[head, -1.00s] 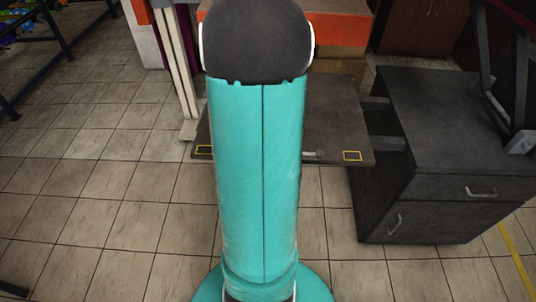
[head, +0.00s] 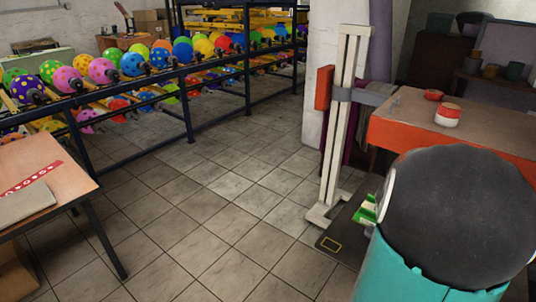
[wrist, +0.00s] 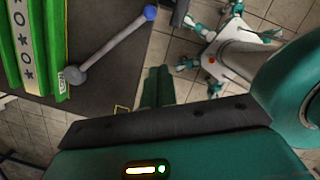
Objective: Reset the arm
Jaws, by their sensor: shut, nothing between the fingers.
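My gripper (wrist: 158,86) shows in the wrist view as two dark green fingers side by side, closed with nothing between them. It hangs over the tiled floor, beside the edge of a dark board (wrist: 112,96). In the head view my dark-capped teal arm link fills the lower right, and the gripper is hidden. My own body and legs show at the upper right of the wrist view.
A green frame with a star-patterned strip (wrist: 29,45) and a grey lever with a blue end (wrist: 112,45) are near my gripper. A balloon rack (head: 190,85), a left table (head: 60,205) and an orange-edged table (head: 465,135) stand around open floor (head: 200,215).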

